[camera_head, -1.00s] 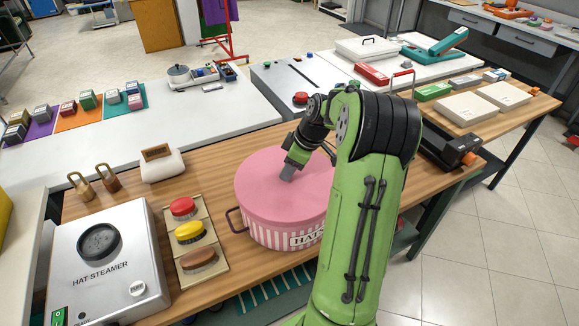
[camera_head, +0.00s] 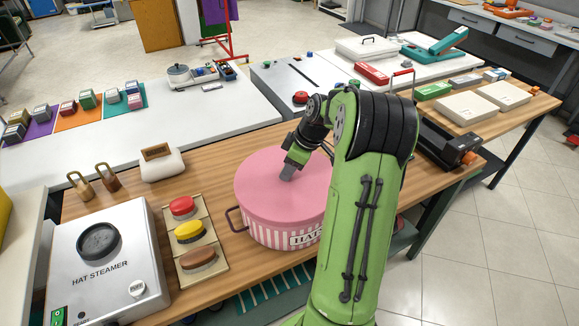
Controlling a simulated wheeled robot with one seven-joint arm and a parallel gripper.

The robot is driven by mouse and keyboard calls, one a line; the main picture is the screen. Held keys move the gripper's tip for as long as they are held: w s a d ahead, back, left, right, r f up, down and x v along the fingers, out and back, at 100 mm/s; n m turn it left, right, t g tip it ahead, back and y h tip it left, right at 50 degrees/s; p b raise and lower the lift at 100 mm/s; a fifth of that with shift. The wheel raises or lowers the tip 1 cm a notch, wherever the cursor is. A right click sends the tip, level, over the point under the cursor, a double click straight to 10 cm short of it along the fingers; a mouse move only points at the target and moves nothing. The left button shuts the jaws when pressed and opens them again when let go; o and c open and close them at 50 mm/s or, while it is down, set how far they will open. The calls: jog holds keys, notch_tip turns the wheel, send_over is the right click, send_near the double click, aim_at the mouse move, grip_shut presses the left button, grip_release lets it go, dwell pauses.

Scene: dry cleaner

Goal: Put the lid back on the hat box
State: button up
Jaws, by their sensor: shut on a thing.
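The hat box (camera_head: 266,232) is round with pink and white stripes and a "HAT" label, and stands on the wooden bench. Its pink lid (camera_head: 262,190) lies over the top of the box and looks level. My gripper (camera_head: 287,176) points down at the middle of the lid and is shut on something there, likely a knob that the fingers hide. My arm covers the right side of the box and lid, so I cannot see whether the rim is seated all round.
Left of the box are a tray of red, yellow and brown brushes (camera_head: 190,232) and a hat steamer (camera_head: 101,255). A white padded block (camera_head: 162,165) and brass padlock-like pieces (camera_head: 108,178) stand behind. A white table (camera_head: 215,118) lies beyond.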

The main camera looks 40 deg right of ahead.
dwell(0.3)
jog(key=o, duration=1.1)
jog(key=shift+o, duration=0.7)
jog(key=o, duration=0.4)
jog(key=shift+r+p, duration=3)
jog(key=shift+r, duration=0.55)
jog(key=shift+f, duration=0.1)
grip_shut()
